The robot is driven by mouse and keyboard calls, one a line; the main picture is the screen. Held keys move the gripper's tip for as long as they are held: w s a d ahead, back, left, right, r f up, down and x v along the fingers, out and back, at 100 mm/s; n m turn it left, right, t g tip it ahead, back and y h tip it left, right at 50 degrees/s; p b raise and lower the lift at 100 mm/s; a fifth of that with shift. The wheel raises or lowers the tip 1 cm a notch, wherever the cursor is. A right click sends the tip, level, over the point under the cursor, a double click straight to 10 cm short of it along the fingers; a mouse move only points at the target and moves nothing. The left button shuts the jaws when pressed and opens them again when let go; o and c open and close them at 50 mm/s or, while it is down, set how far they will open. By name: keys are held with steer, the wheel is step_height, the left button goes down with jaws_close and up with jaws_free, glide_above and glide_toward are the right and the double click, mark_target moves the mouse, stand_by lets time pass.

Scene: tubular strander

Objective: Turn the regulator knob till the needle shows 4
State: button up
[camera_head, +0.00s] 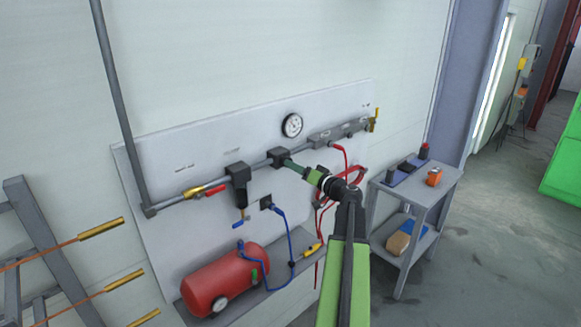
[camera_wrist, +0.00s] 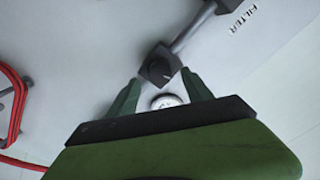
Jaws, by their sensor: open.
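The dark regulator block (camera_head: 277,156) is on the grey pipe of the wall panel. It shows in the wrist view (camera_wrist: 158,66), where its knob cannot be told apart from the block. The round white gauge (camera_head: 292,125) is above it; its needle is too small to read. In the wrist view the gauge (camera_wrist: 165,101) shows partly, between the fingers. My gripper (camera_head: 290,163) reaches the front of the regulator. In the wrist view my gripper (camera_wrist: 160,86) has its fingers apart, one toward each side of the block, with nothing held. Contact cannot be told.
The dark filter (camera_head: 238,180) and a red-handled valve (camera_head: 205,191) are left of the regulator. A red tank (camera_head: 222,280) sits on the shelf below. Red hoses (camera_head: 322,205) hang beside my arm. A grey cart (camera_head: 415,205) stands right; open floor lies beyond it.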

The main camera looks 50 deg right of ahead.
steer(key=w, duration=0.3)
steer(key=shift+w, duration=0.1)
